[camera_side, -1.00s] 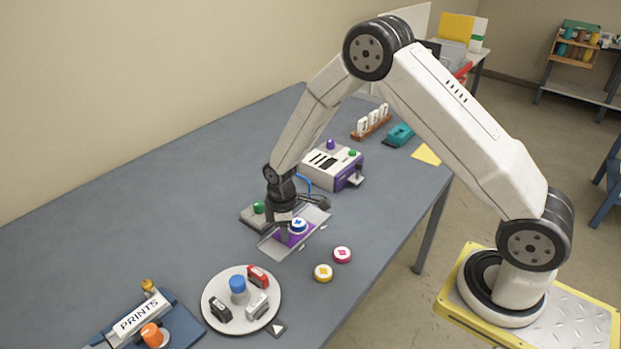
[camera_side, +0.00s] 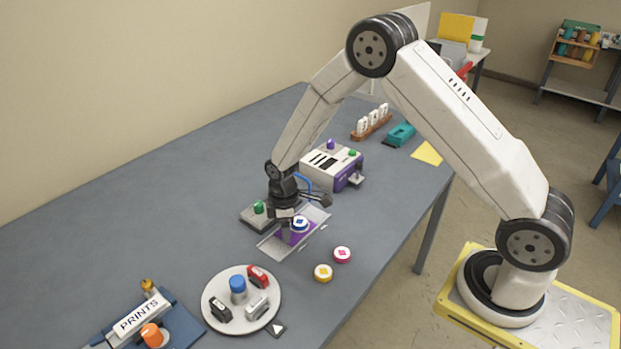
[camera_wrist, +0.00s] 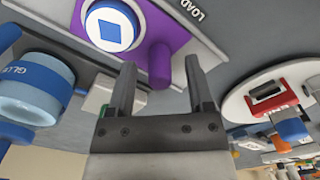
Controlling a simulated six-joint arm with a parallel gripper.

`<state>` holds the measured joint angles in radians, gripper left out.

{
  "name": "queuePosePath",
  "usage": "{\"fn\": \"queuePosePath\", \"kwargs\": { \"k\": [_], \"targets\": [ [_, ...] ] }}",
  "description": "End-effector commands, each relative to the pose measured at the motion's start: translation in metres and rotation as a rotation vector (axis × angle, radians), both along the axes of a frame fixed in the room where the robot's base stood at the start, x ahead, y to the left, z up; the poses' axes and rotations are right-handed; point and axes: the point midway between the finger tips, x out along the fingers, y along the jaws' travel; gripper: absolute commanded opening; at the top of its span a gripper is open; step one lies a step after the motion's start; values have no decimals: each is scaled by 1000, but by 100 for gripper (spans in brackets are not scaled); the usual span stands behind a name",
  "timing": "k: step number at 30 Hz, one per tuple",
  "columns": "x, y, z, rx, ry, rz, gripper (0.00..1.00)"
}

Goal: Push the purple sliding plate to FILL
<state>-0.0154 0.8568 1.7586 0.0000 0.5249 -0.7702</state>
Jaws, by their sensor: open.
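The purple sliding plate (camera_side: 285,238) lies in a pale metal track on the table. In the wrist view the plate (camera_wrist: 178,36) shows the blue disc (camera_wrist: 112,30) and an upright purple peg (camera_wrist: 159,58). LOAD is lettered on the track (camera_wrist: 196,8) to the right of the plate; I see no FILL mark. My gripper (camera_wrist: 160,68) is open and empty, its fingertips on either side of the peg in the picture. I cannot tell whether they touch it. In the side view my gripper (camera_side: 287,228) hides part of the plate.
A grey box with a green knob (camera_side: 258,209) stands left of the track, and a white-purple machine (camera_side: 332,168) behind it. Yellow (camera_side: 323,272) and pink (camera_side: 342,255) discs lie in front. A round white tray (camera_side: 213,291) holds small items. The far-left table is clear.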

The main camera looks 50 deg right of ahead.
Motion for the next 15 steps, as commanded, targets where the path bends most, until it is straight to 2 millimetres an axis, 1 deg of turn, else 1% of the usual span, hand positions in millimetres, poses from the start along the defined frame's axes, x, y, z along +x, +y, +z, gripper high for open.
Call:
{"fn": "queuePosePath", "kwargs": {
  "k": [5, 15],
  "targets": [
    [0, 0, 16, 0, -1, 0, 67],
    [0, 0, 55, 0, -3, 0, 67]
  ]
}}
